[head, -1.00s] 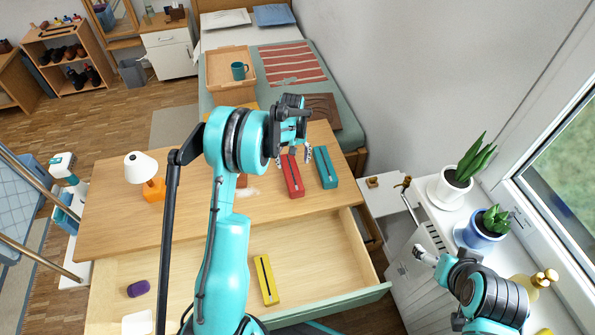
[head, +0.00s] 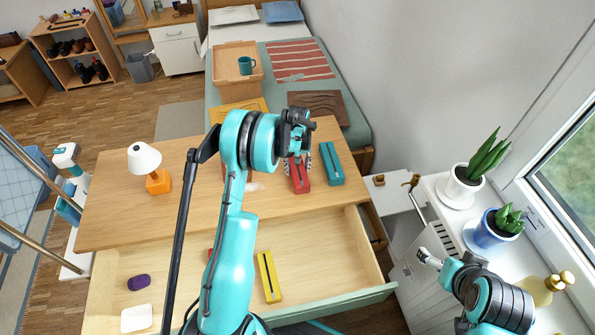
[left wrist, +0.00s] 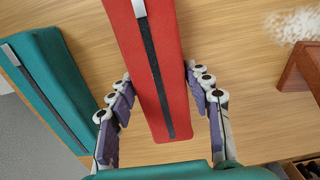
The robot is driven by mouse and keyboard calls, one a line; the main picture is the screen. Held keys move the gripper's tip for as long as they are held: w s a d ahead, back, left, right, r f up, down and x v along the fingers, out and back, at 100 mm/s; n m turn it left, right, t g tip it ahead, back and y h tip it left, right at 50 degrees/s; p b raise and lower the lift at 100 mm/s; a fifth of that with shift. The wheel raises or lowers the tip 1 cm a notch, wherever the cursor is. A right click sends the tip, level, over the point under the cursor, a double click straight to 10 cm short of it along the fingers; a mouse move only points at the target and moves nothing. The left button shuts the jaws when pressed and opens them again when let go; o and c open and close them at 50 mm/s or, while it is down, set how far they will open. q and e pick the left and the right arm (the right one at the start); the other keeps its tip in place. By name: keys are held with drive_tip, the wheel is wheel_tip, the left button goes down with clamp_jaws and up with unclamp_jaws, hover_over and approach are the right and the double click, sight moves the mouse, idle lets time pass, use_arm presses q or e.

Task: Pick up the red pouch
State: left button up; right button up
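The red pouch (head: 301,181) lies on the desk top, partly hidden by my left gripper in the head view. In the left wrist view the red pouch (left wrist: 158,70) with its dark zip lies between the spread fingers. My left gripper (head: 297,168) is open, one finger on each side of the pouch; I cannot tell whether they touch it. The gripper also shows in the left wrist view (left wrist: 162,110). My right gripper (head: 428,258) is at the lower right beside the window sill, far from the pouch; its finger state is unclear.
A teal pouch (head: 331,163) lies just right of the red one. The open drawer (head: 330,245) holds a yellow pouch (head: 268,276), a purple item (head: 139,282) and a white item (head: 136,318). An orange lamp (head: 158,180) stands at the desk's left.

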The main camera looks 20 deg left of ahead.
use_arm(q)
drive_tip(key=c, duration=0.5)
